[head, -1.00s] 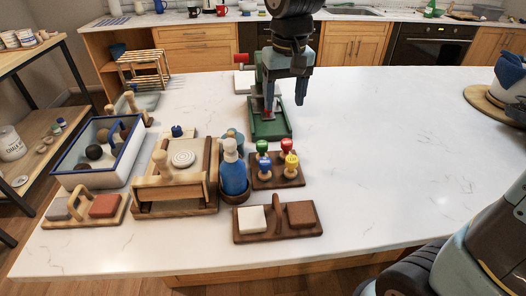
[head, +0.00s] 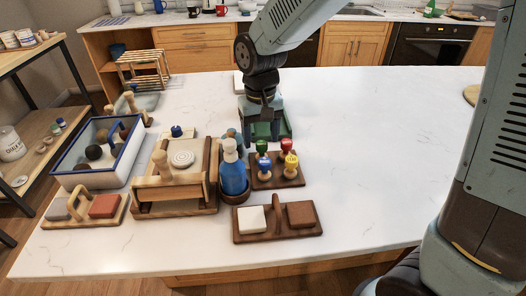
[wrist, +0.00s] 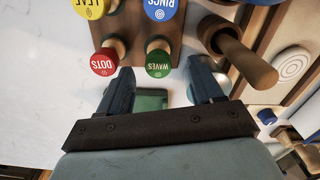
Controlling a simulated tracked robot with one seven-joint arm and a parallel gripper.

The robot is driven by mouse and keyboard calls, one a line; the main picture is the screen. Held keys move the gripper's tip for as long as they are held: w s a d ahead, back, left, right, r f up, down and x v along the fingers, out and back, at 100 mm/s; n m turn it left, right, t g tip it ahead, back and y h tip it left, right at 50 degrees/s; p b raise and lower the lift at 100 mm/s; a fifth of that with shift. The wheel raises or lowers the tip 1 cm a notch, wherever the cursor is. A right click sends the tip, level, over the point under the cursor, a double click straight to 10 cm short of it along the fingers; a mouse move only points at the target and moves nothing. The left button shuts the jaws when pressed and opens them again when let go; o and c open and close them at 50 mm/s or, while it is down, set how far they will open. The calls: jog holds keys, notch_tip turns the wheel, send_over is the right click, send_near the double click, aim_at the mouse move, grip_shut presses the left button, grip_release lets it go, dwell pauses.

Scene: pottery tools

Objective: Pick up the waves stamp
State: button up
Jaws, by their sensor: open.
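The waves stamp (head: 262,146) has a green round top and stands upright at the back left of a wooden stamp stand (head: 262,183). In the wrist view its green top (wrist: 158,64) reads WAVES, upside down. My gripper (head: 262,138) is open just behind and above it, fingers pointing down. In the wrist view the gripper (wrist: 163,76) has its fingertips spread to either side of the waves stamp's lower edge, with nothing held between them. I cannot tell the exact height gap.
A blue bottle (head: 234,178) is left of the stand. A green tool (head: 285,128) lies behind.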

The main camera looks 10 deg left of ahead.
aim_at(262, 143)
jog(key=shift+d+f, duration=0.1)
jog(key=shift+f, duration=2.5)
jog(key=c, duration=1.2)
jog(key=shift+o, duration=0.2)
jog(key=shift+r, duration=0.1)
